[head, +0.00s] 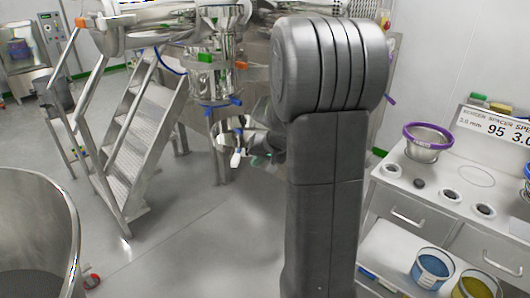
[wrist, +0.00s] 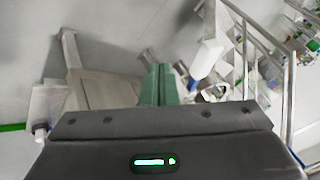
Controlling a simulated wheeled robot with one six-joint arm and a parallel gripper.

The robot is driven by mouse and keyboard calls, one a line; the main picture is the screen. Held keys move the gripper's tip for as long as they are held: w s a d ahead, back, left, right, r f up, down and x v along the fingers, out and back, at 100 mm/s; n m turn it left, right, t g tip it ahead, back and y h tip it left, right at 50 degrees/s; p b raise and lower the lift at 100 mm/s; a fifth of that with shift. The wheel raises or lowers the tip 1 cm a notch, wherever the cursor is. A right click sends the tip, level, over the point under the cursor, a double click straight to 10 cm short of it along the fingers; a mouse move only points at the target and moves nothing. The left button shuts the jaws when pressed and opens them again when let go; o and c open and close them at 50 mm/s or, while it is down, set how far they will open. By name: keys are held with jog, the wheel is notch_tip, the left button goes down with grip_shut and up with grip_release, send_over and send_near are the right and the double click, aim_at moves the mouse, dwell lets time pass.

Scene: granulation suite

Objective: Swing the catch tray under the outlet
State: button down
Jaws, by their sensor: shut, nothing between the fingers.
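The steel outlet (head: 213,84) hangs below the processing vessel, left of my arm in the head view, with blue fittings around its lower end. A small bright metal piece, which looks like the catch tray (head: 228,141), sits just below and right of the outlet. A white handle-like knob (head: 236,158) hangs at its lower edge. My gripper (head: 262,160) is just right of the knob, partly hidden behind my arm. In the wrist view its green fingers (wrist: 159,84) are together and empty. I cannot tell whether they touch the tray.
Steel steps with railings (head: 135,125) stand left of the outlet. A large steel bowl (head: 35,230) fills the lower left. A bench on the right holds a purple-rimmed sieve (head: 427,141), with blue and yellow tubs below. The middle floor is clear.

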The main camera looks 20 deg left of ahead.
jog(key=shift+s+a+r+p, duration=0.1)
jog(key=shift+s+a+p, duration=0.15)
jog(key=shift+a, duration=0.6)
jog(key=shift+s+a+r+p, duration=0.1)
jog(key=shift+s+a, duration=0.15)
jog(key=shift+a, duration=0.6)
jog(key=shift+a, duration=0.1)
